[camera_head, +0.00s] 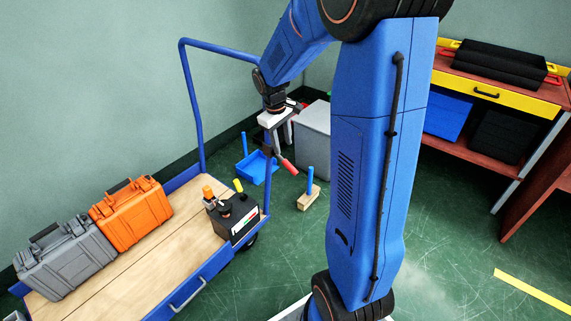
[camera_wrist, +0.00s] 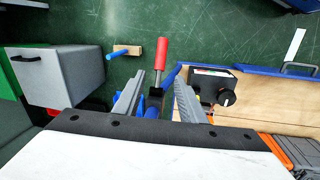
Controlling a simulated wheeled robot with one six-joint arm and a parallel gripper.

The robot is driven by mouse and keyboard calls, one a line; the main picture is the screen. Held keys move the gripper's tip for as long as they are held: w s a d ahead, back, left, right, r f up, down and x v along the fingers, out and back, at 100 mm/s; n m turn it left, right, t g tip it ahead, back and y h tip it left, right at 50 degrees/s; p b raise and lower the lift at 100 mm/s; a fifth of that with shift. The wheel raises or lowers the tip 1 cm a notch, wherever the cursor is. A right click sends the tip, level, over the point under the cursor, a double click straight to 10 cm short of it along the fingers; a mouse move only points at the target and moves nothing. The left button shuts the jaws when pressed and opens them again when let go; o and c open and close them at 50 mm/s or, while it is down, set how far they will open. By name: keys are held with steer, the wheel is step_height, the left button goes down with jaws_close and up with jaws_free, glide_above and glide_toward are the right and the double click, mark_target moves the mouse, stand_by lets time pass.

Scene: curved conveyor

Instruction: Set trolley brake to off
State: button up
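The trolley (camera_head: 187,287) has a blue frame, a wooden deck and a tall blue push handle at the left of the head view. A lever with a red grip (camera_head: 289,165) stands by the trolley's right end post; it also shows in the wrist view (camera_wrist: 161,54), its dark shaft running down between my fingers. My gripper (camera_head: 278,140) is above the lever. In the wrist view my gripper (camera_wrist: 155,88) has its two fingers apart, one on each side of the shaft, with no clear contact. The lever's lower mount is hidden.
A black control box (camera_head: 236,219) with knobs, an orange case (camera_head: 133,214) and a grey case (camera_head: 66,260) sit on the deck. A workbench (camera_head: 499,92) is at right.

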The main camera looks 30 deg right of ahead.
mark_target(286, 161)
steer(key=f, duration=0.3)
steer(key=d+f, duration=0.1)
steer(key=f, duration=0.3)
steer(key=d+f, duration=0.1)
steer(key=f, duration=0.3)
steer(key=shift+w+f, duration=0.1)
steer(key=shift+w, duration=0.15)
jaws_close()
